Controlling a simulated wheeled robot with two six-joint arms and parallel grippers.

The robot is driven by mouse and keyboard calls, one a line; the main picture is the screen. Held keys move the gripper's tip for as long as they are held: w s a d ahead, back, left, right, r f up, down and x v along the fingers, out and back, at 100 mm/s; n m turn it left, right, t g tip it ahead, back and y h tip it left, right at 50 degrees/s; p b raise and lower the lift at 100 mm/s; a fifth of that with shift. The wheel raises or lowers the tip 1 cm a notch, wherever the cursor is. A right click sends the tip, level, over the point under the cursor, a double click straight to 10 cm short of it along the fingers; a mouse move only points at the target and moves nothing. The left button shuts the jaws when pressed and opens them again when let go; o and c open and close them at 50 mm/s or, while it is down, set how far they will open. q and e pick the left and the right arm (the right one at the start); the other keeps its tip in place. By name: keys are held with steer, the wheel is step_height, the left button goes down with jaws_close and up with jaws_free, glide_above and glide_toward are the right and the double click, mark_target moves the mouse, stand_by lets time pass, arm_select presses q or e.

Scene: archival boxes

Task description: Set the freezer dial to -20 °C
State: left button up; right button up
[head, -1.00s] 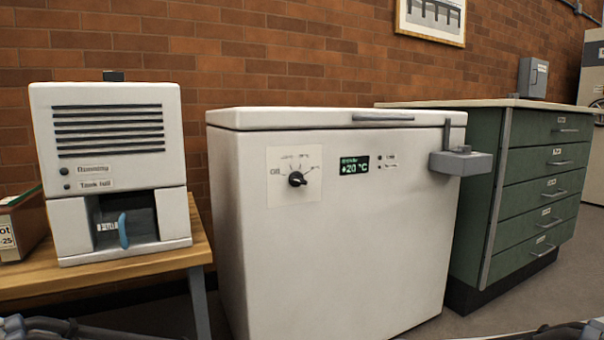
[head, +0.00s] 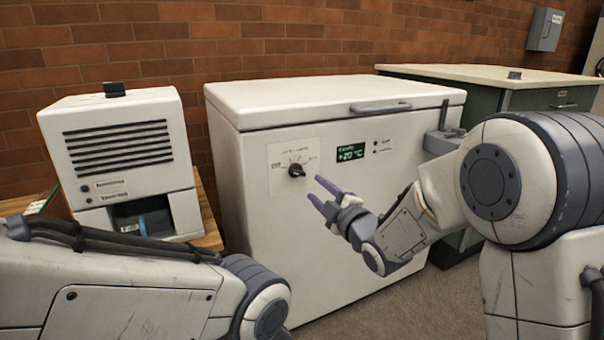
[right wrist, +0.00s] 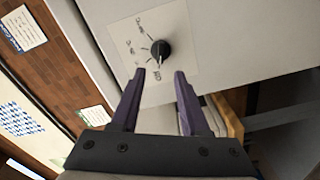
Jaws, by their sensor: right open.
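The white chest freezer (head: 340,245) stands in the middle of the head view. Its black dial (head: 296,170) sits on a pale plate with small markings. The green display (head: 350,152) beside it appears to read +20 °C. My right gripper (head: 314,189) is open and empty, its purple fingers pointing at the dial from the lower right, apart from it. In the right wrist view the dial (right wrist: 160,49) lies just beyond the gap between the open fingertips (right wrist: 160,75). A light mark on the knob faces the gripper. My left arm shows at lower left; its gripper is out of view.
A white vented machine (head: 120,160) stands on a wooden table left of the freezer. A green drawer cabinet (head: 535,100) is behind on the right. A grey latch (head: 443,138) juts from the freezer's right side. Floor (head: 420,310) shows in front.

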mark_target(299, 174)
steer(key=b+x, duration=0.2)
steer(key=x, duration=0.5)
steer(key=shift+w+a+f, duration=0.1)
steer(key=shift+w+f, duration=0.05)
steer(key=shift+x, duration=0.75)
jaws_close()
